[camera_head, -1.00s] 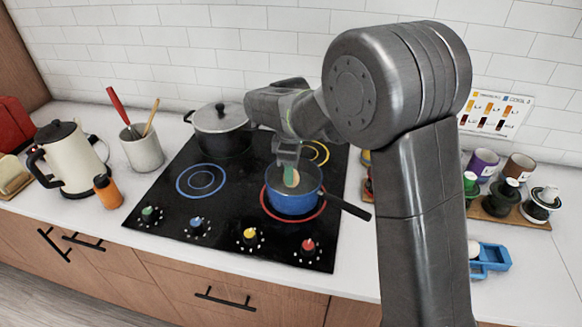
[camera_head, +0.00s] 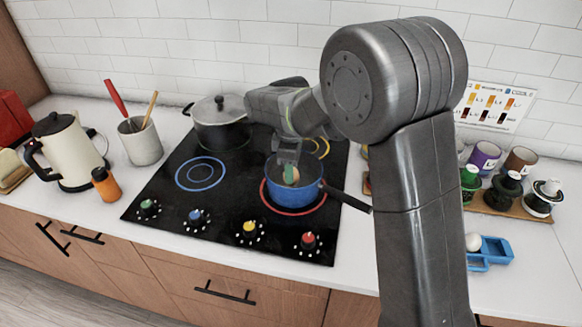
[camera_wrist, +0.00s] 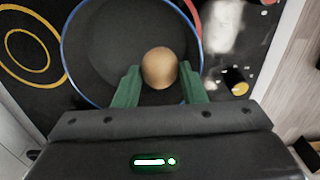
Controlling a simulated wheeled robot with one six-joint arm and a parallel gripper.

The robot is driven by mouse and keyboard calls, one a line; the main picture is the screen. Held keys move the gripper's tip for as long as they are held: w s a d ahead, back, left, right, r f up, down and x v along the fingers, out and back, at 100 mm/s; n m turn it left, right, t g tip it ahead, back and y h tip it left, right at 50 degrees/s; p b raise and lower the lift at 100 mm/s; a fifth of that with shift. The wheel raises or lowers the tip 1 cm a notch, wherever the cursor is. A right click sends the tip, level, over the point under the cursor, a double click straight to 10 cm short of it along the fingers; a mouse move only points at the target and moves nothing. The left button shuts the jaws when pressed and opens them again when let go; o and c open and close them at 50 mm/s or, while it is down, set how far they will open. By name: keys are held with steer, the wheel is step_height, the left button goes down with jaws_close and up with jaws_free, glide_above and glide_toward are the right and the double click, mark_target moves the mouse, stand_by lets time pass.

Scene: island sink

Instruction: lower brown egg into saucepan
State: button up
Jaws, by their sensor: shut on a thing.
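The brown egg (camera_wrist: 160,68) sits between the two green fingertips of my gripper (camera_wrist: 158,84) in the wrist view. The gripper is shut on it. In the head view the egg (camera_head: 291,175) shows just below my gripper (camera_head: 289,166), within the outline of the blue saucepan (camera_head: 293,201). The saucepan stands on the red-ringed burner, its dark handle pointing right. In the wrist view the saucepan's blue rim (camera_wrist: 64,62) surrounds the egg, and its dark inside looks empty otherwise. The gap between egg and pan floor cannot be judged.
A lidded pot (camera_head: 220,122) stands behind left on the black cooktop (camera_head: 170,212). A kettle (camera_head: 68,153), an orange bottle (camera_head: 106,187) and a utensil crock (camera_head: 141,142) are left. A blue egg tray (camera_head: 491,253) with a pale egg (camera_head: 473,241) is right.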

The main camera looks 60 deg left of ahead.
steer(key=shift+f+b, duration=1.5)
steer(key=shift+f, duration=1)
stand_by(0.8)
steer(key=o, duration=0.7)
step_height(320, 180, up, 14)
steer(key=shift+f+b, duration=0.1)
steer(key=shift+b, duration=0.4)
